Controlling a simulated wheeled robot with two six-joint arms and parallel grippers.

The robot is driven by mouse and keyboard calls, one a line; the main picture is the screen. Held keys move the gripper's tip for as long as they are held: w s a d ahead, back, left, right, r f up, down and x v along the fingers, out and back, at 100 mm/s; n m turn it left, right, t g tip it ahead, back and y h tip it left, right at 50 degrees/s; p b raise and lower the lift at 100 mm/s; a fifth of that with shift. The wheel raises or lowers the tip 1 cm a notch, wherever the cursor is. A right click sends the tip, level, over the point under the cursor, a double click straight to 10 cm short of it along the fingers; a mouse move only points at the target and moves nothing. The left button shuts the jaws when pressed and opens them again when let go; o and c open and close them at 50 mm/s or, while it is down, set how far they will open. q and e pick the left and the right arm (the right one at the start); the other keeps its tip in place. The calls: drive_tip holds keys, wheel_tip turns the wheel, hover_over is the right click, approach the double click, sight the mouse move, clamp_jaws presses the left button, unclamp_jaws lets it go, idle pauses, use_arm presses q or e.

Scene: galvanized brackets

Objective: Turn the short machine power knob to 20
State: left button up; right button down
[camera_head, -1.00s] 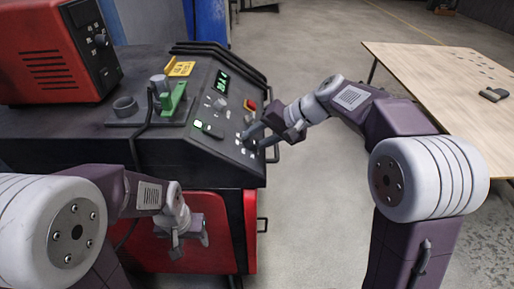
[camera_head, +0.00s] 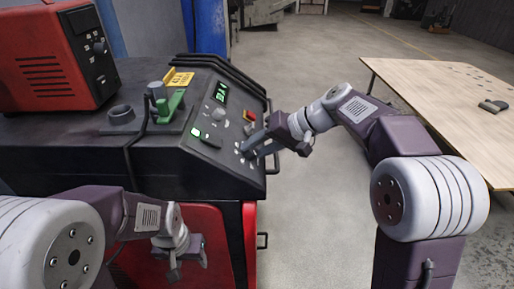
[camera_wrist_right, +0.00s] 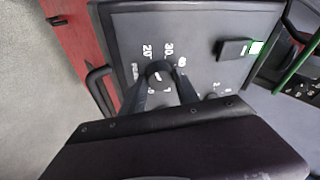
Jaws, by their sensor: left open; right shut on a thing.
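The black and red machine has a sloped control panel (camera_head: 212,125). The dark power knob (camera_wrist_right: 158,72) is on it, with a white pointer line and white numbers including 20 and 30 around it. My right gripper (camera_wrist_right: 161,82) is shut on the knob, one finger on each side; the fingers hide part of the scale. In the head view my right gripper (camera_head: 247,150) reaches the panel's lower right, and the fingers cover the knob. The green display (camera_head: 221,92) is lit but too small to read surely. My left gripper (camera_head: 188,264) is open and empty, low in front of the machine's red front.
A red box unit (camera_head: 55,55) and a green part (camera_head: 172,105) sit on the machine top. A grey knob (camera_head: 218,114) and a red button (camera_head: 250,116) are on the panel. A wooden table (camera_head: 440,90) stands at right, with open floor between.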

drive_tip(key=c, duration=0.9)
unclamp_jaws()
drive_tip(key=shift+s, duration=0.1)
drive_tip(key=p+v, duration=0.2)
drive_tip(key=v, duration=0.7)
